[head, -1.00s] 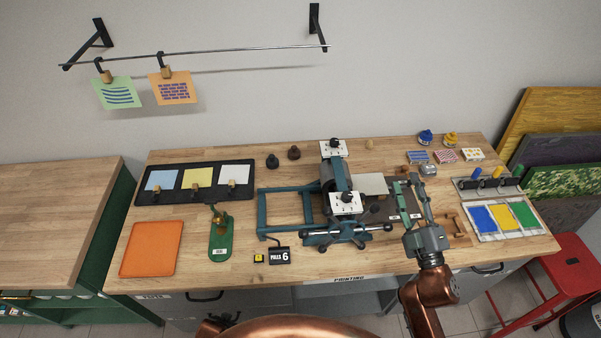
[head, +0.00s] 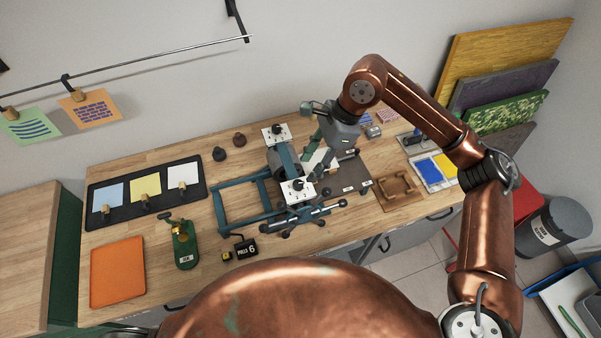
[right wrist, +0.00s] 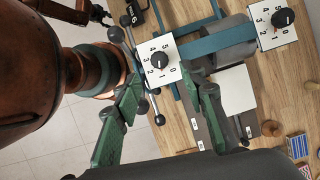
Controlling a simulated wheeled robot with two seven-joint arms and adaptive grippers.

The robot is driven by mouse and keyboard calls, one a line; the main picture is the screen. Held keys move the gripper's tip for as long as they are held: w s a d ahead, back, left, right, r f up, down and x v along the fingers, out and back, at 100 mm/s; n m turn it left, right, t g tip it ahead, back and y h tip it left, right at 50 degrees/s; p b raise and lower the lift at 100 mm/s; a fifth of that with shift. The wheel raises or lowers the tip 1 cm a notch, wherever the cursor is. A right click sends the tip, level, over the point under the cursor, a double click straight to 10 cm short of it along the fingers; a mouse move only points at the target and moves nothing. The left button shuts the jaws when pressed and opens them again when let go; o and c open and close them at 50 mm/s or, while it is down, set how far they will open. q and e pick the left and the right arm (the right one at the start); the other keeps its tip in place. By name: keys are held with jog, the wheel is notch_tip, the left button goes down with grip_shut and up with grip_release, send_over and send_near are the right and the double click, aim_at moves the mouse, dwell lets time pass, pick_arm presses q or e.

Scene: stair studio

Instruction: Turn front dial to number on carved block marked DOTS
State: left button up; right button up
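The front dial (head: 298,187) is a black knob on a white numbered plate at the near end of the press roller. In the right wrist view the front dial (right wrist: 159,61) has digits 0 to 5 around it; its exact setting is too small to read surely. My right gripper (head: 318,163) hangs over the press just behind and right of that dial. In the right wrist view its green fingers (right wrist: 164,88) are spread with nothing between them, the dial plate just past the tips. I cannot make out the DOTS mark on any block.
A second dial (head: 276,133) sits at the far end of the roller. A star-shaped handle (head: 340,202) sticks out at the near right. A counter reading PULLS 6 (head: 246,248), a green tool (head: 184,245) and an orange sheet (head: 118,271) lie left. Small printed blocks (head: 388,116) lie behind my right arm.

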aim_at(298, 183)
jog(key=p+x, duration=0.1)
jog(key=x, duration=0.6)
jog(key=shift+s+a+f, duration=0.1)
jog(key=shift+a+f, duration=0.1)
jog(key=shift+f, duration=0.05)
jog(key=shift+c, duration=0.4)
grip_shut()
